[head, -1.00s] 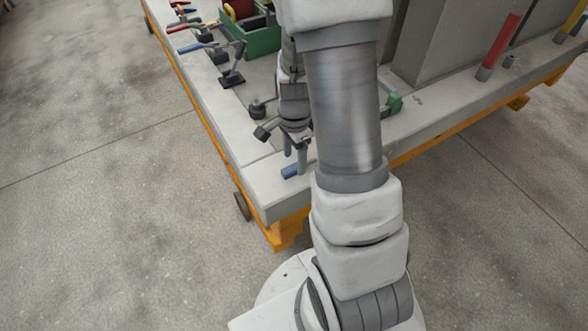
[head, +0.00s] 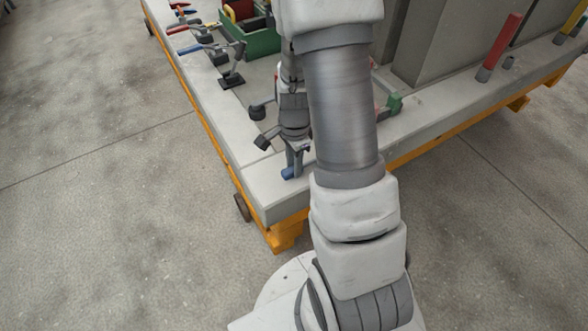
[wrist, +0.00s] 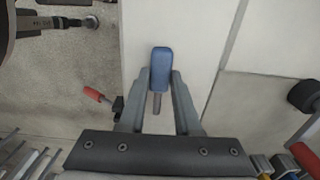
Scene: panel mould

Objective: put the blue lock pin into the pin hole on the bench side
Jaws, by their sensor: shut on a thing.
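The blue lock pin (head: 288,173) lies at the near corner of the bench (head: 258,180). In the wrist view its blue grip (wrist: 161,68) sits between my two fingers, with its grey shank (wrist: 157,103) pointing back toward the palm. My gripper (wrist: 160,80) is shut on the blue grip. In the head view my gripper (head: 293,160) is low over the bench top, partly behind my arm. Whether the pin touches the bench is unclear. I cannot make out the pin hole on the bench side in either view.
Clamps with red and blue handles (head: 190,48) line the bench's left edge. A green crate (head: 262,43) stands behind them. Open concrete floor surrounds the bench.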

